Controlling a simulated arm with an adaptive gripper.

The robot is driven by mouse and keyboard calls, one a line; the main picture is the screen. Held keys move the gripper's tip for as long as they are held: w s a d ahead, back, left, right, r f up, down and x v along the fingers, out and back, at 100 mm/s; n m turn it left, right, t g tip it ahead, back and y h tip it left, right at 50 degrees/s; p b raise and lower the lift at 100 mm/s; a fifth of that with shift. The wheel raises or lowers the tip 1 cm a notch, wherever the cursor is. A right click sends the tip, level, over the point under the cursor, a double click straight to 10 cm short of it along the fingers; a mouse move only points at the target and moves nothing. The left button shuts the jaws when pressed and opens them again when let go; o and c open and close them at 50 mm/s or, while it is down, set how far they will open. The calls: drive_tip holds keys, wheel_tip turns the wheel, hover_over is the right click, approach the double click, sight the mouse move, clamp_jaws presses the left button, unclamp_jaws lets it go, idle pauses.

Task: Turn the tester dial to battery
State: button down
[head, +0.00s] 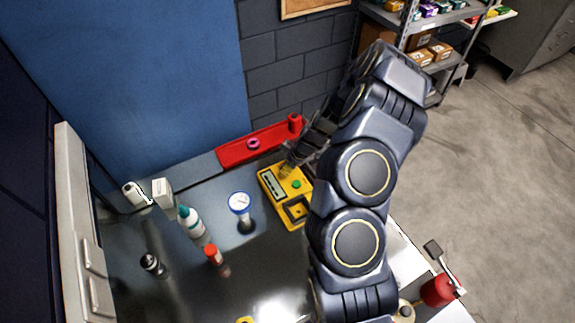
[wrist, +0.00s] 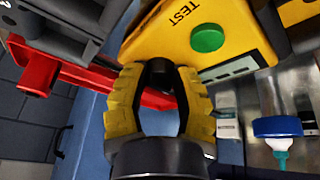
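The yellow tester (head: 268,199) lies on the bench in the head view, with a green button (head: 296,183) and a small display. In the wrist view the tester (wrist: 165,35) fills the top, showing the word TEST, the green button (wrist: 207,38) and part of the display. A dark round knob, seemingly the dial (wrist: 159,70), sits at the tester's edge between my yellow-padded fingertips. My gripper (wrist: 160,76) appears shut on this knob, one finger on each side. In the head view my gripper (head: 288,168) is at the tester's far end. The dial's markings and pointer are hidden.
A red tray (head: 232,155) lies behind the tester. A red object (head: 437,290) is at the bench's right front.

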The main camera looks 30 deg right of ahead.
idle(0.4)
drive_tip(key=m+h, duration=0.1)
drive_tip(key=m, duration=0.1)
drive_tip(key=m+h, duration=0.1)
drive_tip(key=m, duration=0.3)
drive_tip(key=shift+s+a+m+h, duration=0.1)
drive_tip(key=shift+a+m+h, duration=0.2)
drive_tip(key=shift+h, duration=0.1)
drive_tip(key=m+h, duration=0.1)
drive_tip(key=m, duration=0.1)
drive_tip(key=m+h, duration=0.1)
drive_tip(key=m, duration=0.2)
drive_tip(key=shift+a, duration=0.1)
drive_tip(key=shift+w+a+m+g+h, duration=0.15)
drive_tip(key=shift+m+g+h, duration=0.35)
drive_tip(key=shift+m, duration=1.15)
drive_tip(key=shift+w+d+m+g+h, duration=0.15)
drive_tip(key=shift+m+g, duration=0.55)
drive_tip(key=shift+m, duration=0.95)
drive_tip(key=shift+w+a+m+g, duration=0.1)
drive_tip(key=shift+m+g, duration=0.4)
drive_tip(key=shift+m, duration=0.8)
drive_tip(key=shift+w+a+m+g, duration=0.1)
drive_tip(key=shift+m+g, duration=0.4)
drive_tip(key=shift+m, duration=0.8)
drive_tip(key=shift+h, duration=0.25)
drive_tip(key=c, duration=0.8)
unclamp_jaws()
drive_tip(key=shift+s+d, duration=0.1)
drive_tip(key=shift+o, duration=0.2)
